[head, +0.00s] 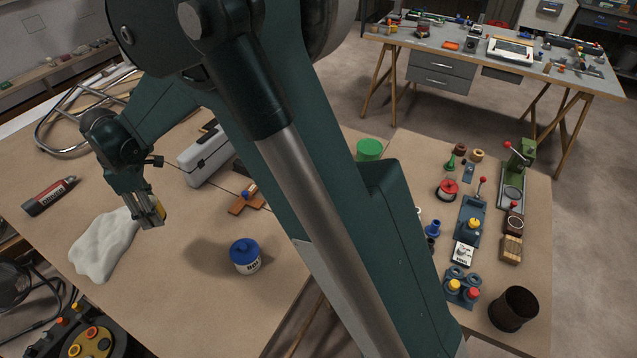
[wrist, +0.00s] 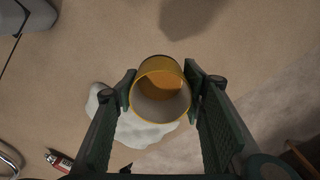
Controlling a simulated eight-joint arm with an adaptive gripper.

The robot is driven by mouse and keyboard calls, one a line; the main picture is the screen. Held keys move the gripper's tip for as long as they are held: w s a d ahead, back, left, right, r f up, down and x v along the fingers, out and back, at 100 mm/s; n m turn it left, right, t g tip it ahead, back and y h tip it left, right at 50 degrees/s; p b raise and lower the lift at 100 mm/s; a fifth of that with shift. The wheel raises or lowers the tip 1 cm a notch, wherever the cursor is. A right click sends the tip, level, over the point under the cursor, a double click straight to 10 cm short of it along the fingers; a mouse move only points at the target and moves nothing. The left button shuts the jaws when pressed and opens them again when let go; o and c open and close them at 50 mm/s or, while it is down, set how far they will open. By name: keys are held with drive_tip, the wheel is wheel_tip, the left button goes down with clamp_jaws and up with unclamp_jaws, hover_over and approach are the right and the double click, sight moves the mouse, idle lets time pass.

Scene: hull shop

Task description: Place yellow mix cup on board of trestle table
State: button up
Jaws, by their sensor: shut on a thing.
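The yellow mix cup (wrist: 160,91) is between the two fingers of my gripper (wrist: 160,92) in the wrist view, its open mouth towards the camera and its inside orange and grey. My gripper is shut on it. In the head view the cup (head: 160,209) shows as a small yellow patch, mostly hidden by my gripper (head: 150,210). Below is the brown board (head: 190,295) of the near table, also in the wrist view (wrist: 100,50). The cup appears to be above the board; the gap is hard to judge. A white crumpled cloth (head: 100,248) lies close by.
A blue-lidded tin (head: 245,256) stands on the board to the right. A grey case (head: 203,157), a red-and-black bottle (head: 48,196) and a metal tube frame (head: 65,125) lie around. A second brown table on the right holds several tools. Bare board lies between cloth and tin.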

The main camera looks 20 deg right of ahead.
drive_tip(key=w+d+m, duration=0.3)
drive_tip(key=w+d, duration=0.3)
drive_tip(key=d, duration=1)
drive_tip(key=w+d+m, duration=0.3)
drive_tip(key=w+d, duration=0.3)
drive_tip(key=d, duration=1)
drive_tip(key=w+d+m, duration=0.3)
drive_tip(key=w+d, duration=0.3)
drive_tip(key=d, duration=1)
drive_tip(key=s+d+m, duration=0.1)
drive_tip(key=d, duration=0.8)
drive_tip(key=s+d+m+p, duration=0.1)
drive_tip(key=d+m, duration=0.1)
drive_tip(key=d, duration=0.6)
drive_tip(key=s+d+m, duration=0.1)
drive_tip(key=d, duration=0.8)
drive_tip(key=shift+s+d, duration=0.1)
drive_tip(key=shift+d, duration=0.2)
drive_tip(key=s+d+m, duration=0.2)
drive_tip(key=s+d, duration=0.2)
drive_tip(key=d, duration=0.6)
drive_tip(key=s+d+m, duration=0.2)
drive_tip(key=s+d, duration=0.3)
drive_tip(key=d, duration=0.5)
drive_tip(key=shift+d+f+p, duration=0.15)
drive_tip(key=shift+f+p, duration=0.05)
drive_tip(key=shift+f, duration=1.1)
drive_tip(key=shift+d+f+p, duration=0.15)
drive_tip(key=shift+f+p, duration=0.05)
drive_tip(key=shift+f, duration=1.05)
